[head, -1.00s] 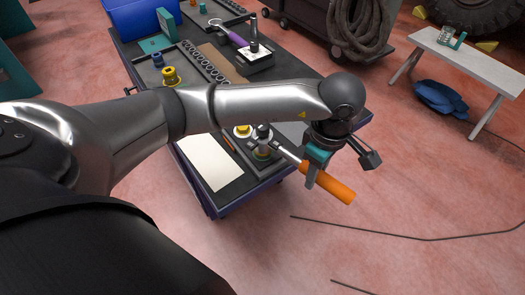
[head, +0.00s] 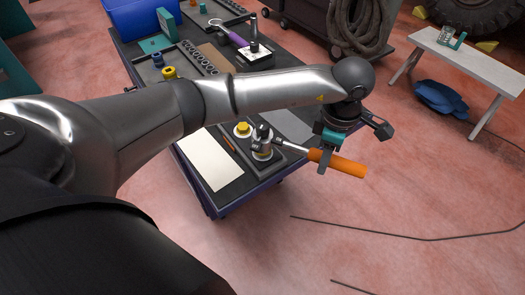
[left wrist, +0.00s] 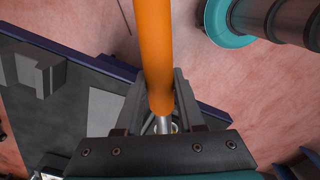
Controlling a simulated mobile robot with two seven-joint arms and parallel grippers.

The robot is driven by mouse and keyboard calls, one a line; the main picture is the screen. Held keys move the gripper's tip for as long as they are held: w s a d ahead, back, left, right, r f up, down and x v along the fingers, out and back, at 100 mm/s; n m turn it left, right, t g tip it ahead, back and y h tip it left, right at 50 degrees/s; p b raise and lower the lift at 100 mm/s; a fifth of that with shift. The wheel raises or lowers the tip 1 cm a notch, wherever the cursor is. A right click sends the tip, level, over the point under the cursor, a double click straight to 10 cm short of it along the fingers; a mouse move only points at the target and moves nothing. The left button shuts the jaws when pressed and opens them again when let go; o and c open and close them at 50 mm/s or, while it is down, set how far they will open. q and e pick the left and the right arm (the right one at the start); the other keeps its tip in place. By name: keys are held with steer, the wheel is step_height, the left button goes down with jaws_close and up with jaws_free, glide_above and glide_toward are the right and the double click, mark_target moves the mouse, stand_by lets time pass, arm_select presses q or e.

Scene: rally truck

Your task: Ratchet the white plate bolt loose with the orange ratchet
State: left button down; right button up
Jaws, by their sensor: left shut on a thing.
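The orange ratchet (head: 343,164) reaches from the right edge of the cart to a dark and silver head (head: 263,133) on the left. The head sits on top of an upright white-ringed piece (head: 262,153), which looks like the white plate bolt; the ratchet head hides its top. My left gripper (head: 323,158) is shut on the orange handle near its inner end. In the left wrist view the handle (left wrist: 153,50) runs up between the fingers (left wrist: 161,105), with the silver shaft below it. My right gripper is in neither view.
A yellow-topped piece (head: 243,128) stands close beside the white one on the cart (head: 214,210). A white sheet (head: 205,160) lies to their left. Sockets and a purple-handled tool (head: 237,40) are farther back.

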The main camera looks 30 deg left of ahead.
arm_select(q)
steer(key=shift+w+a+n, duration=0.2)
steer(key=shift+w+n, duration=0.7)
steer(key=shift+w, duration=0.2)
steer(key=shift+s, duration=0.1)
steer(key=shift+s+d+m, duration=0.15)
steer(key=shift+s+m, duration=0.5)
steer(key=shift+s, duration=0.1)
steer(key=shift+s+d+m, duration=0.15)
steer(key=shift+s+m, duration=0.5)
steer(key=shift+s, duration=0.1)
steer(key=shift+s+a+m, duration=0.15)
steer(key=shift+s+m, duration=1.45)
steer(key=shift+s, duration=0.55)
steer(key=w+n, duration=0.3)
steer(key=w, duration=0.1)
steer(key=shift+s+m, duration=1.5)
steer(key=shift+s, duration=0.5)
